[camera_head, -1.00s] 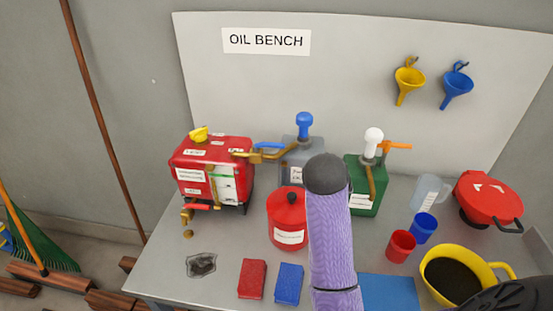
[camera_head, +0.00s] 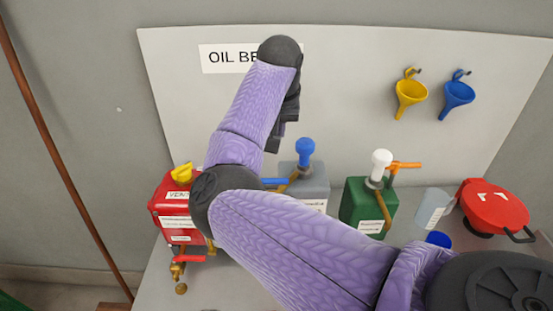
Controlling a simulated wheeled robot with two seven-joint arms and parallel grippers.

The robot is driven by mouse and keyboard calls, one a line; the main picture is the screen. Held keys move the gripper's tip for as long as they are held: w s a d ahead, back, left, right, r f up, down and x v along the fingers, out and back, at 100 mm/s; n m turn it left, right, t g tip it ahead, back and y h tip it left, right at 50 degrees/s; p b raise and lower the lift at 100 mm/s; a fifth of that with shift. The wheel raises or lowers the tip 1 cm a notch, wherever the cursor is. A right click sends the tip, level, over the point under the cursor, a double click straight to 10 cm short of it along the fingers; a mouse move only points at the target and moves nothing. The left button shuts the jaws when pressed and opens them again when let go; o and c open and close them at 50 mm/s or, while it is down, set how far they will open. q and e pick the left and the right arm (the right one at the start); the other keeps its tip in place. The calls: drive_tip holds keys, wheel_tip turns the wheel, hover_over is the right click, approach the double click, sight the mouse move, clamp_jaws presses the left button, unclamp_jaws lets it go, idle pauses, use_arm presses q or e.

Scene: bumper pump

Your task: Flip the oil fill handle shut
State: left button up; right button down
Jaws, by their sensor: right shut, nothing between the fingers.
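The red tank (camera_head: 173,222) stands on the bench at the left, partly covered by my right arm. A yellow cap (camera_head: 181,173) sits on its top. A blue lever (camera_head: 275,182) lies roughly level beside the tank, its left part hidden behind my arm. A red lever (camera_head: 190,258) shows at the brass tap low on the tank. No readable label shows which lever is the oil fill handle. My right gripper (camera_head: 272,147) is shut and empty, pointing down above the blue lever in the picture, with no visible contact. My left gripper is out of view.
A grey can with a blue-topped pump (camera_head: 306,152) and a green can (camera_head: 362,208) stand right of the lever. A red lidded pan (camera_head: 492,210), a clear jug (camera_head: 433,206) and a blue cup (camera_head: 439,239) are further right. Two funnels hang on the back board (camera_head: 340,65).

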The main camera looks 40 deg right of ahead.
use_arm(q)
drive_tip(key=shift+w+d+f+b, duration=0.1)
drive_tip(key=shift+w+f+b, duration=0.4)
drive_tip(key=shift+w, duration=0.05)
use_arm(e)
wheel_tip(320, 180, down, 10)
drive_tip(key=shift+s+a, duration=0.15)
drive_tip(key=shift+s, duration=0.05)
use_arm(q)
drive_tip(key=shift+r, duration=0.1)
use_arm(e)
drive_tip(key=shift+r, duration=0.1)
